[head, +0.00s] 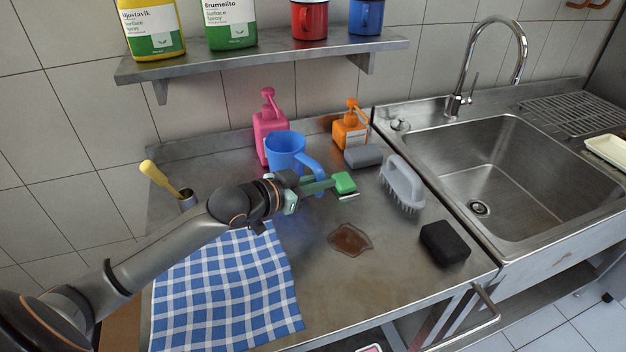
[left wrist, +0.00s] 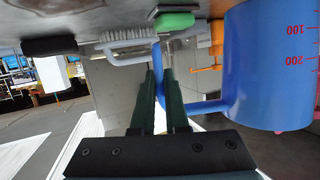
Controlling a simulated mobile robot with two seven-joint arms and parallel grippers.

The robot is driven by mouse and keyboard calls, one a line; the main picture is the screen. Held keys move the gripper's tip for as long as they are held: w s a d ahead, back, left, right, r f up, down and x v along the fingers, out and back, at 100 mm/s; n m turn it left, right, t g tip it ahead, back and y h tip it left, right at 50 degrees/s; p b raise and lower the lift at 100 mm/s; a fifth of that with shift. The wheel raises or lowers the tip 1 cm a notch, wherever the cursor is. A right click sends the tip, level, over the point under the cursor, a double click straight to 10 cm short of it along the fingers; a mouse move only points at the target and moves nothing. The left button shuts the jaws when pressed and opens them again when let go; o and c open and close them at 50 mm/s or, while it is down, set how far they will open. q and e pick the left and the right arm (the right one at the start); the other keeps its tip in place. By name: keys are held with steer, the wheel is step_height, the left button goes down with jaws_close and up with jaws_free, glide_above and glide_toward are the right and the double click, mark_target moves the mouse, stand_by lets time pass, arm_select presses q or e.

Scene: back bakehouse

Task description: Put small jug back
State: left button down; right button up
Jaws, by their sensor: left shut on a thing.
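The small blue jug (head: 284,152) stands upright at the back middle of the steel worktop, its handle towards the right. In the left wrist view the jug (left wrist: 268,70), marked 100 and 200, fills the upper right, upside down in the picture. My left gripper (head: 322,185) comes in from the left in front of the jug. Its fingers (left wrist: 160,80) are shut on the jug's handle. I cannot tell whether the jug's base touches the worktop. My right gripper is not in view.
A pink bottle (head: 269,122) stands close behind the jug. An orange dispenser (head: 350,128), grey sponge (head: 363,156), green item (head: 344,182), grey brush (head: 402,185) and black block (head: 445,243) lie rightward. A brown spill (head: 350,239) and checked cloth (head: 226,290) lie in front. A shelf (head: 270,61) hangs above.

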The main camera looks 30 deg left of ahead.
arm_select(q)
steer(key=shift+w+a+f, duration=1.5)
steer(key=shift+a+f, duration=0.15)
steer(key=shift+f, duration=0.1)
steer(key=c, duration=0.9)
jaws_free()
steer(key=shift+f, duration=0.15)
steer(key=p+v, duration=0.1)
steer(key=v, duration=1)
steer(key=shift+s, duration=0.1)
steer(key=shift+s+a+r, duration=0.15)
steer(key=shift+s+r, duration=0.15)
steer(key=shift+s, duration=0.05)
